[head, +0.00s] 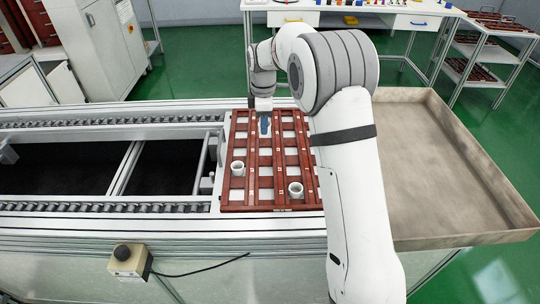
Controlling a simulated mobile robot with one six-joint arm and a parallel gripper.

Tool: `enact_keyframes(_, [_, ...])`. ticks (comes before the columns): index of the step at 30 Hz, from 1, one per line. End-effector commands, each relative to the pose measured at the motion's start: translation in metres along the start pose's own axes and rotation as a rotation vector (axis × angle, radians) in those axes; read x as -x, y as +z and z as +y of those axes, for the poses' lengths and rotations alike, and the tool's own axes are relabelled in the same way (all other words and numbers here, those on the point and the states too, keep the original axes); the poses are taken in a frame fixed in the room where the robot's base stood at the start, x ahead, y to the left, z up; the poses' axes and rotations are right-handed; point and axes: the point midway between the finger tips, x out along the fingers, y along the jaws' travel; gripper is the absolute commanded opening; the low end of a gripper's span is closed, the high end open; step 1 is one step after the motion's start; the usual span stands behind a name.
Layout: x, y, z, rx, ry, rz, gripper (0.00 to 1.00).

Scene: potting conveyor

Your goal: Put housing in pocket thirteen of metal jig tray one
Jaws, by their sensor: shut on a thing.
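The metal jig tray (276,208) is a reddish-brown grid with pale square pockets, lying on the conveyor. One white cup-like housing (238,169) stands upright in its left part. Another white housing (296,190) stands near its front right. My gripper (264,126) points down over the tray's far part, left of the middle. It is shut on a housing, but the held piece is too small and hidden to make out. My arm covers the tray's right edge and some pockets. Pocket numbers are too small to read.
The conveyor's roller rails (110,207) run left from the tray, with dark gaps between. An empty shallow metal bin (445,190) lies to the right, behind my arm. A button box (130,262) is on the front edge. A workbench (345,12) and rack (480,45) stand behind.

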Motion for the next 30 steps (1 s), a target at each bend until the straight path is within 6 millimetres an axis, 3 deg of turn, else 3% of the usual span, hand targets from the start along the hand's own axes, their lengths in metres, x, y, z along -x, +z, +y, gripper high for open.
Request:
enact_keyframes(3, [-0.023, 0.0, -0.001, 0.002, -0.005, -0.001, 0.1])
enact_keyframes(11, [-0.046, 0.0, -0.001, 0.0, -0.003, -0.001, 0.1])
enact_keyframes(18, [-0.084, -0.001, -0.001, 0.0, -0.004, -0.001, 0.1])
enact_keyframes(30, [-0.092, -0.001, -0.001, 0.0, -0.001, 0.0, 0.1])
